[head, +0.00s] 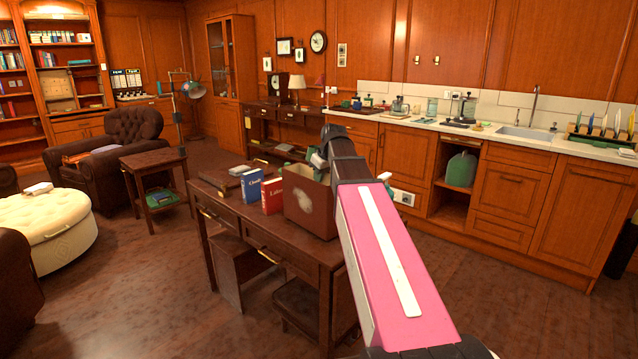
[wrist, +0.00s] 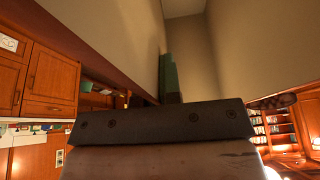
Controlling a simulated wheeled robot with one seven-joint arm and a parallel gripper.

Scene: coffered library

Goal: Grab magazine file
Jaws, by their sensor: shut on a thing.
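The magazine file (head: 310,212) is a brown, open-topped box with a pale interior and an oval mark on its front. It stands upright at the right end of the dark wooden desk (head: 285,250). My gripper (head: 322,160) is at its top right, shut on it; my pink arm hides part of its right side. In the wrist view, pale walls (wrist: 235,55), apparently the file's inside, fill the upper middle close up. The fingertips' exact contact is hidden, and I cannot tell whether the file's base touches the desk.
A blue book (head: 252,188) and a red book (head: 272,195) stand upright just left of the file. Flat dark items (head: 228,177) lie farther left on the desk. Behind, a counter (head: 450,125) holds a sink and several small items. Open floor lies in front right.

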